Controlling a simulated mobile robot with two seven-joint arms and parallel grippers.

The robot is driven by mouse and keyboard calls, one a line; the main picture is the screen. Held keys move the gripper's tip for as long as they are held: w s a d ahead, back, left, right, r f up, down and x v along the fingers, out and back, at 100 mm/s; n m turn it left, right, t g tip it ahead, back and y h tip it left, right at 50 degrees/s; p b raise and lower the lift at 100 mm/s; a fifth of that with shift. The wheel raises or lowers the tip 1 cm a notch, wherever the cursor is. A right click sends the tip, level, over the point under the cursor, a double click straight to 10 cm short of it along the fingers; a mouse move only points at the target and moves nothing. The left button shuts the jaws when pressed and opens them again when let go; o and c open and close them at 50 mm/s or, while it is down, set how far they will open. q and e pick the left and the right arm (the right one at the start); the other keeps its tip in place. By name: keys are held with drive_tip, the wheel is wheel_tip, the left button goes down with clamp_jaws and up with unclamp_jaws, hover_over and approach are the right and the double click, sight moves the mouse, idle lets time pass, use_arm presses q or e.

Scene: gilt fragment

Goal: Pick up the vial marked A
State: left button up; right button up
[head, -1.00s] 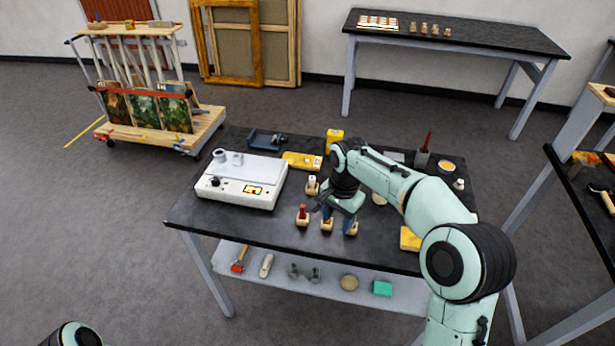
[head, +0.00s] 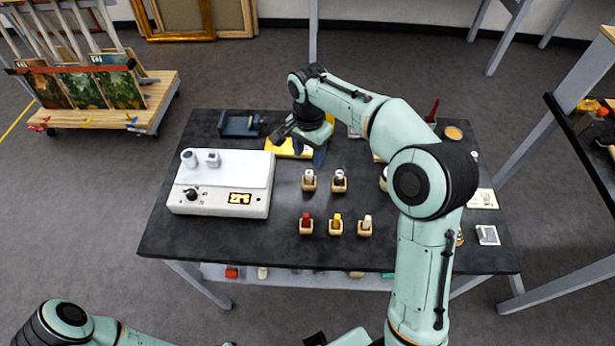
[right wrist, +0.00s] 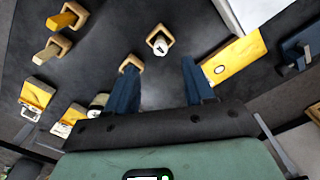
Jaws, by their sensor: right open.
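Small vials stand upright in wooden holders on the black table. The back row has a white-topped vial (head: 308,177) and a grey-and-white-topped vial (head: 339,178). The front row has a red one (head: 306,222), a yellow one (head: 336,223) and a cream one (head: 366,223). I cannot read which is marked A. My right gripper (head: 308,150) is open and empty, behind the back row. In the right wrist view, a white-topped vial with a dark mark (right wrist: 159,45) lies ahead of the open fingers (right wrist: 160,70). One finger partly covers another holder (right wrist: 131,63). My left gripper is out of view.
A white device (head: 222,190) stands left of the vials. The table front (head: 270,248) is clear.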

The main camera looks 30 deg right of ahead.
sight(309, 172)
wheel_tip(309, 172, down, 4)
drive_tip(key=shift+w+f, duration=0.1)
drive_tip(key=shift+w, duration=0.05)
wheel_tip(309, 172, down, 5)
drive_tip(key=shift+d+r+b, duration=0.1)
drive_tip(key=shift+b, duration=0.2)
clamp_jaws()
